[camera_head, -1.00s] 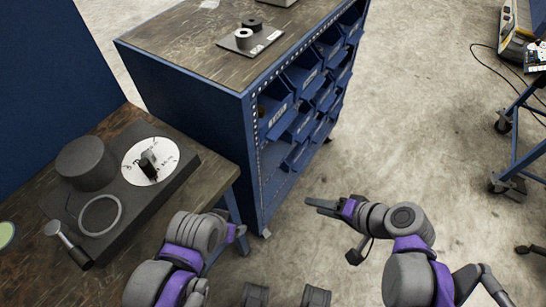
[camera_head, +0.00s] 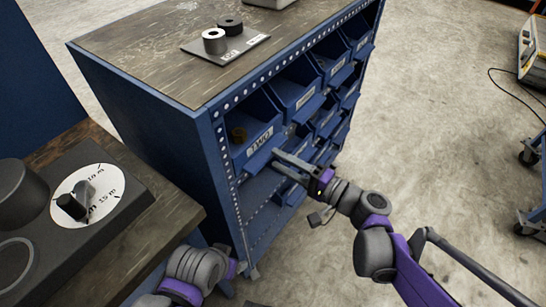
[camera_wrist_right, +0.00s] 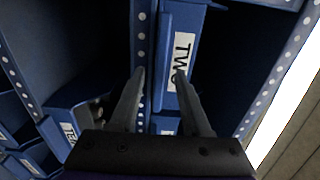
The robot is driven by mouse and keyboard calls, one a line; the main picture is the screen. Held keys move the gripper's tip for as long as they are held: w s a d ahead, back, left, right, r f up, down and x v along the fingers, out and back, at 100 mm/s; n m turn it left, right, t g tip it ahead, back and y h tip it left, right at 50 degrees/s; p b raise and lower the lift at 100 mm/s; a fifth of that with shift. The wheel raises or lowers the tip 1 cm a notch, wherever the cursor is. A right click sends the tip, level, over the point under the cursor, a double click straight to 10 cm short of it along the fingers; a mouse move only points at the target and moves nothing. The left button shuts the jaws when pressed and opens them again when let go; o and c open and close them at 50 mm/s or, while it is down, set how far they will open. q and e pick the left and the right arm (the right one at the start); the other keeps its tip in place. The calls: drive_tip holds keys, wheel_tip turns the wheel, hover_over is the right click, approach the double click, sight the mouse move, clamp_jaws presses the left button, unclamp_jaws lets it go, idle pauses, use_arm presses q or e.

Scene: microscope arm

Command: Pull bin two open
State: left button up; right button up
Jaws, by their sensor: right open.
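Bin two (camera_head: 252,150), blue with a white TWO label, sits at the near end of the upper row in the blue cabinet (camera_head: 165,115). Its front sticks out much like its neighbours' fronts. A brownish round item shows inside it. My right gripper (camera_head: 283,162) is open at the lower right of bin two's front. In the right wrist view the two fingers (camera_wrist_right: 161,76) point at the front of bin two (camera_wrist_right: 177,22), and one overlaps the TWO label. Contact cannot be told. My left arm is at the bottom; its fingers cannot be made out.
Several other labelled blue bins (camera_head: 297,92) fill the cabinet beside and below. A plate (camera_head: 240,50) with two small cylinders lies on the cabinet top. A dark device with a white dial (camera_head: 100,190) stands on the left bench.

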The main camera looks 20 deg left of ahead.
drive_tip(key=shift+x, duration=1.5)
drive_tip(key=shift+c, duration=0.3)
clamp_jaws()
